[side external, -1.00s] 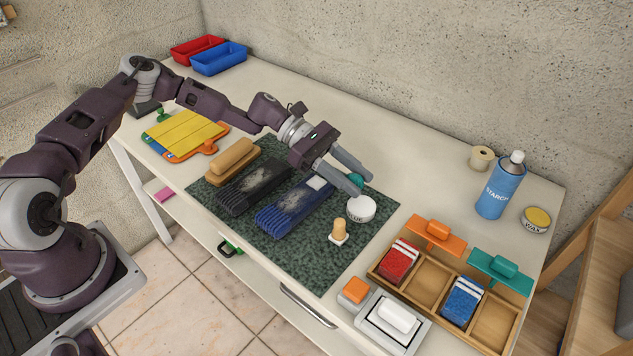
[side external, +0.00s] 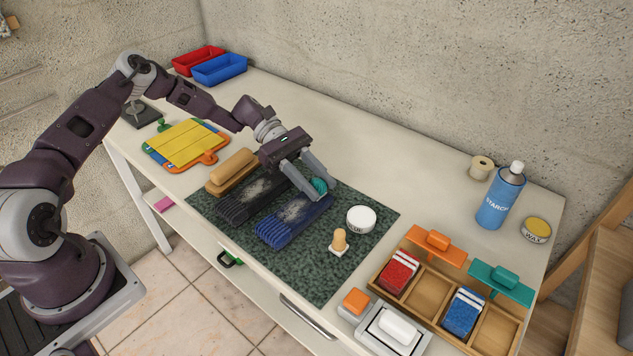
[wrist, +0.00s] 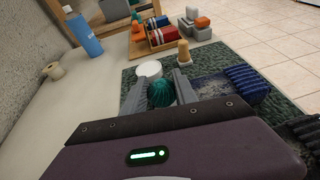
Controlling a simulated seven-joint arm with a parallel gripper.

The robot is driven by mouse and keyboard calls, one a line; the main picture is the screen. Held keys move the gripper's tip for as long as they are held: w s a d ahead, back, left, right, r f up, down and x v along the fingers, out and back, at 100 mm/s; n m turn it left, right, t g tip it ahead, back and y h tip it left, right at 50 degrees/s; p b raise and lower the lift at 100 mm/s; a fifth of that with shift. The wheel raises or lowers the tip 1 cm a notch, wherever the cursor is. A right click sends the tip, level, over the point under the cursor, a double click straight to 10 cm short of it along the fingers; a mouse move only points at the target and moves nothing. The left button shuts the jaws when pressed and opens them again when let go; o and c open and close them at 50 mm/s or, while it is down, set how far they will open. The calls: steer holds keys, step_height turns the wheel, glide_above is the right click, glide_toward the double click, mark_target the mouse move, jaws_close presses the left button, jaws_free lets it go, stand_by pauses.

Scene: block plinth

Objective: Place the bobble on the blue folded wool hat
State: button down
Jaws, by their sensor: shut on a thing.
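The bobble (side external: 319,186) is a teal ball. In the wrist view the bobble (wrist: 161,93) sits between the two fingers. My gripper (side external: 314,183) is shut on it, pointing down and to the right. The blue folded wool hat (side external: 281,234) lies flat on the green mat, ribbed at its near end, with a pale patch on top. The bobble appears near the hat's far end, and my fingers hide part of that end. I cannot tell the gap between bobble and hat. In the wrist view the blue hat (wrist: 247,82) is right of the fingers.
A black folded hat (side external: 240,207) lies left of the blue one. A white glue tin (side external: 361,219) and a wooden-knobbed piece (side external: 339,240) stand on the mat (side external: 320,280) to the right. A wooden divided tray (side external: 425,290) is farther right, with a starch bottle (side external: 499,200) behind.

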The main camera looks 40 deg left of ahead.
steer(key=c, duration=0.9)
jaws_free()
steer(key=v, duration=1.2)
steer(key=s+d+r+m+y, duration=0.4)
steer(key=s+r+m+y, duration=0.15)
steer(key=s+r, duration=0.2)
steer(key=s+d+r+m+y, duration=0.3)
steer(key=s+r+m+y, duration=0.25)
steer(key=r, duration=0.25)
steer(key=s+r+m+t+y, duration=0.1)
steer(key=s+m+t, duration=0.1)
steer(key=s, duration=0.3)
steer(key=s+r+m+t+y, duration=0.1)
steer(key=s+m+t, duration=0.1)
steer(key=s, duration=0.4)
steer(key=s+a+r+m+t+y, duration=0.1)
steer(key=s+t, duration=0.2)
steer(key=s, duration=0.3)
steer(key=shift+s+r+m, duration=0.1)
steer(key=shift+r+m, duration=0.3)
